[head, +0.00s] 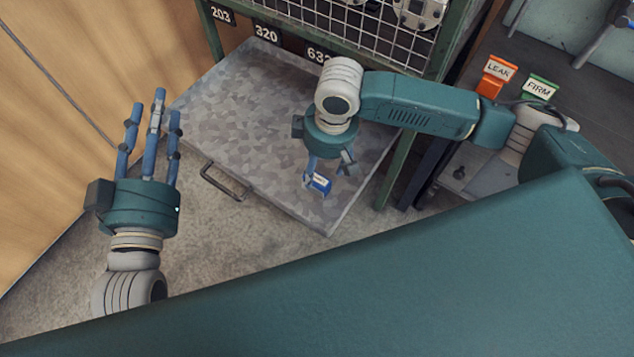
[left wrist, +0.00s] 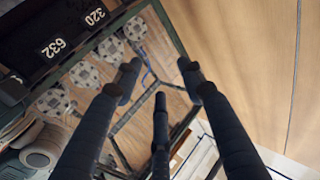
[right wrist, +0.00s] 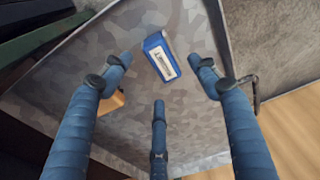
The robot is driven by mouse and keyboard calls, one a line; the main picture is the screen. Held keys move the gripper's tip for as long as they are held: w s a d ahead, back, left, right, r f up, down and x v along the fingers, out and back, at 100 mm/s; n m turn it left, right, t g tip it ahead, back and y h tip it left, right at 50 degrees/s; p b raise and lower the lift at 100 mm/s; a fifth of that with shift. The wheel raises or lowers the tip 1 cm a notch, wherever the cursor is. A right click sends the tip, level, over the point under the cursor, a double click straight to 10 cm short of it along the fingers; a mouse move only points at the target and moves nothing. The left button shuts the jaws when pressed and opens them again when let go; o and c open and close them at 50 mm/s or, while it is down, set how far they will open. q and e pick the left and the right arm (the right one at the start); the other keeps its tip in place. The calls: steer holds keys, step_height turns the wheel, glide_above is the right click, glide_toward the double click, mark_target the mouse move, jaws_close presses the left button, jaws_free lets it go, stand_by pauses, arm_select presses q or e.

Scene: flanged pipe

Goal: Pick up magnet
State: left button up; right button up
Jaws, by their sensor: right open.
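The magnet (head: 319,184) is a small blue block with a white, lettered label. It lies on the grey mottled drawer surface (head: 235,110) near its front corner. In the right wrist view the magnet (right wrist: 161,56) shows beyond and between my spread fingers. My right gripper (head: 330,168) points down over the magnet, open and empty; the right wrist view also shows its fingers (right wrist: 163,85) apart. I cannot tell the exact height between the fingertips and the magnet. My left gripper (head: 152,110) is open and empty at the left, its fingers pointing up in the head view, away from the magnet.
A green-framed rack with a wire mesh (head: 345,40) stands behind the drawer. The drawer has a front handle (head: 224,183). An orange LEAK bin (head: 493,78) and a green FIRM bin (head: 538,89) are at the right. A wooden wall (head: 60,110) is at the left.

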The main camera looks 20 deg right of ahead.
mark_target(319, 176)
steer(key=f+b, duration=0.1)
steer(key=f, duration=0.1)
steer(key=f+b, duration=0.1)
steer(key=f, duration=0.1)
steer(key=shift+w, duration=0.2)
arm_select(q)
steer(key=s+r+t+h, duration=0.1)
steer(key=s+r+t, duration=0.1)
steer(key=r, duration=0.4)
steer(key=s+r+t+h, duration=0.1)
steer(key=s+r+t, duration=0.1)
steer(key=r+t, duration=0.2)
steer(key=shift+s+r, duration=0.3)
steer(key=shift+r, duration=0.55)
arm_select(e)
steer(key=shift+a, duration=0.1)
jaws_close()
